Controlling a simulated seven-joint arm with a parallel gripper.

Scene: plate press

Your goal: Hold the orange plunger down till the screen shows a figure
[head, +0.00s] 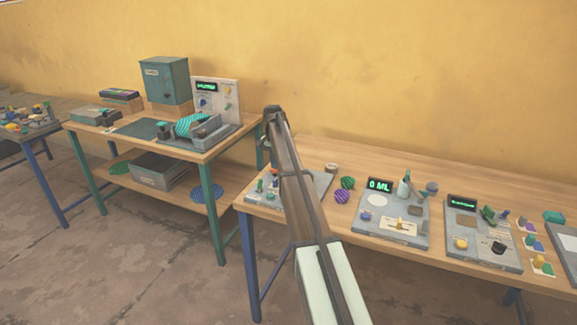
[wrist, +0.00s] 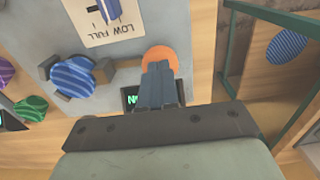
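The orange plunger (wrist: 161,54) shows as a round orange top on a grey panel in the wrist view. My gripper (wrist: 158,70) has its two fingers together with nothing between them. The fingertips lie over the near part of the plunger top; I cannot tell whether they touch it or how far down it is. A dark screen (wrist: 130,97) with green characters shows beside the fingers, mostly hidden by them, so its full reading cannot be read. In the head view my arm covers most of this panel and the gripper.
A blue striped plate (wrist: 72,78) sits between grey holders on the panel. A LOW FULL scale (wrist: 105,22) with a blue lever is above it. Green (wrist: 30,108) and purple (wrist: 6,72) striped discs lie nearby. A green table frame (wrist: 232,50) stands close on the right.

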